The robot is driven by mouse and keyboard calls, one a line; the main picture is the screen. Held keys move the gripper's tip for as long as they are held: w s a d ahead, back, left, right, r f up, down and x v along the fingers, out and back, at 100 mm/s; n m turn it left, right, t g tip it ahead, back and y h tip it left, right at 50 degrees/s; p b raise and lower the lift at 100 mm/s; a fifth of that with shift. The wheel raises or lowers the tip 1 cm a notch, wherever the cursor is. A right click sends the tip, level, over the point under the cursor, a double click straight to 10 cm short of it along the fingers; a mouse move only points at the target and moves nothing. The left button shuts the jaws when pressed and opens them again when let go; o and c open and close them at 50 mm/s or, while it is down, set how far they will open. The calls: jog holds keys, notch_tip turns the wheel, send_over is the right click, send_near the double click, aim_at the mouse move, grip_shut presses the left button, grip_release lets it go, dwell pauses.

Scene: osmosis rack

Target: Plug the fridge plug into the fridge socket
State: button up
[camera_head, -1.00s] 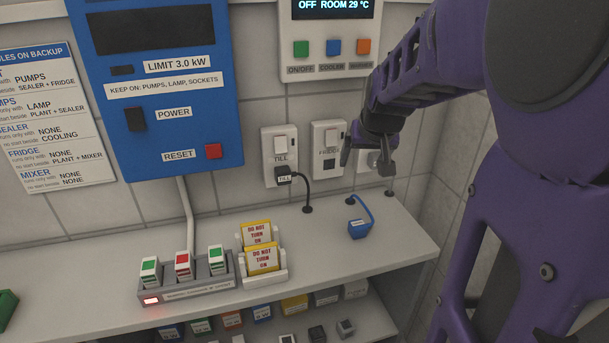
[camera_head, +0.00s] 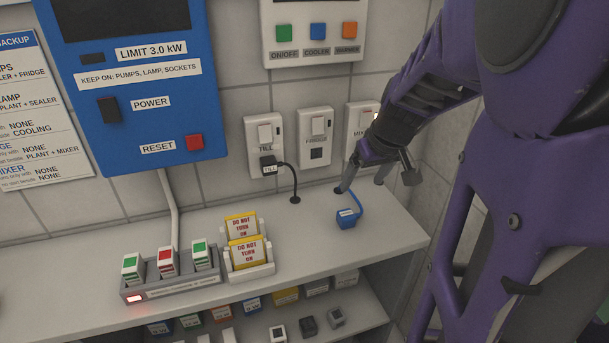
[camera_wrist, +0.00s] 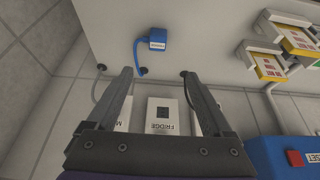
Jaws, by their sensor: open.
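The blue plug (camera_head: 346,219) lies on the counter, with its blue cord running back to a hole near the wall; its label is too small to read. It also shows in the wrist view (camera_wrist: 153,40), beyond my fingertips. The fridge socket (camera_head: 314,137) is on the wall, labelled FRIDGE, with a white switch above an empty dark opening. It also shows in the wrist view (camera_wrist: 162,115), upside down between my fingers. My gripper (camera_head: 362,186) is open and empty, pointing down in front of the right-hand socket, above and slightly right of the blue plug, apart from it.
The till socket (camera_head: 265,145) holds a black plug (camera_head: 268,167) with a black cord. The mixer socket (camera_head: 361,120) is partly hidden by my arm. Counter space around the blue plug is clear.

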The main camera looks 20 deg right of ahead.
jog(key=b, duration=0.2)
send_near(347, 213)
jog(key=x, duration=0.5)
jog(key=shift+a, duration=0.35)
jog(key=x, duration=0.1)
jog(key=b+x, duration=0.1)
jog(key=x, duration=0.3)
jog(key=shift+d+f+b, duration=0.1)
jog(key=shift+d+b, duration=0.15)
jog(key=shift+b, duration=0.05)
jog(key=shift+c, duration=0.2)
jog(key=c, duration=1.3)
notch_tip(347, 213, up, 10)
jog(key=shift+r+p, duration=0.1)
jog(key=shift+p, duration=0.9)
grip_shut()
